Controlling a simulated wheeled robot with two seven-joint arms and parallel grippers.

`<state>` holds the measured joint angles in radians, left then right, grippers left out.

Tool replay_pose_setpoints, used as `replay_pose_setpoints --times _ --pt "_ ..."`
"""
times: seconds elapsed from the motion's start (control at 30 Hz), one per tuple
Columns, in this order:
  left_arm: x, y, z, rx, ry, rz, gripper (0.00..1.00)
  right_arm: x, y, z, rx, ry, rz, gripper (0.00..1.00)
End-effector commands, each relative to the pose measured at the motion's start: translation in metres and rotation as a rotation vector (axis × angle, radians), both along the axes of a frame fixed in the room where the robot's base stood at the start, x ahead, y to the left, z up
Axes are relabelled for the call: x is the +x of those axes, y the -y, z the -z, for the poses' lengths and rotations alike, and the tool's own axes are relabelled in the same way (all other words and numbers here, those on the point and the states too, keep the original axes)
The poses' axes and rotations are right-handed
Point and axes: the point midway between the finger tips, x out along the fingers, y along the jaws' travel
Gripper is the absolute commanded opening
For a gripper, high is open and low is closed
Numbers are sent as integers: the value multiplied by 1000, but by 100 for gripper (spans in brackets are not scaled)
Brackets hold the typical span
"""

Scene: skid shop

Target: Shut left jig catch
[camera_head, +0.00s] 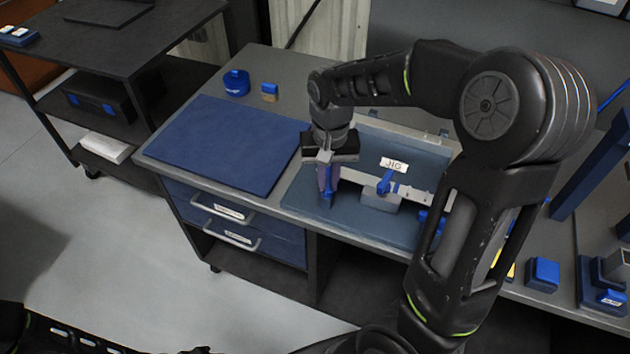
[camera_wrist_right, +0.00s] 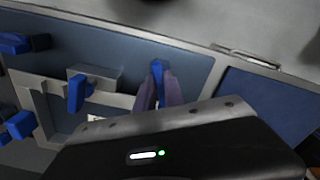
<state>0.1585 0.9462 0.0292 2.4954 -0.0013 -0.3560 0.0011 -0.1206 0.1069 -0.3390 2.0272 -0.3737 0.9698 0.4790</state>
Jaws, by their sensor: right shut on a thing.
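The jig (camera_head: 300,198) is a blue board with an upright back panel marked "JIG" and a pale rail along it. My right gripper (camera_head: 328,178) points down at the rail's left end. Its fingers are shut on the blue handle of the left jig catch (camera_head: 327,197). In the right wrist view the handle (camera_wrist_right: 158,68) shows between the fingers (camera_wrist_right: 167,92). A second blue catch (camera_head: 385,183) stands on a grey block in the middle, apart from the gripper; it also shows in the wrist view (camera_wrist_right: 76,94). My left gripper is not in view.
A bare blue mat (camera_head: 225,143) lies left of the jig. A round blue container (camera_head: 236,83) and a small tan-and-blue block (camera_head: 269,91) stand behind it. A blue box (camera_head: 542,274) stands at the right. My right arm hides the jig's right end.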

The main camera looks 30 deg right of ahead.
Motion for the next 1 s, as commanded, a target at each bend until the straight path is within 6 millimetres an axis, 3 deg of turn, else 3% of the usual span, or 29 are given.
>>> replay_pose_setpoints --times 0.13,0.5,0.8,1.0 --pt "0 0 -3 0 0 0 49 0 0 -1 0 1 105 0" --pt "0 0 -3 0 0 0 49 0 0 -1 0 1 131 0" --pt "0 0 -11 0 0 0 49 0 0 -1 -1 1 464 0" --pt "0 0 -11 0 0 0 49 1 0 0 0 1 510 0"
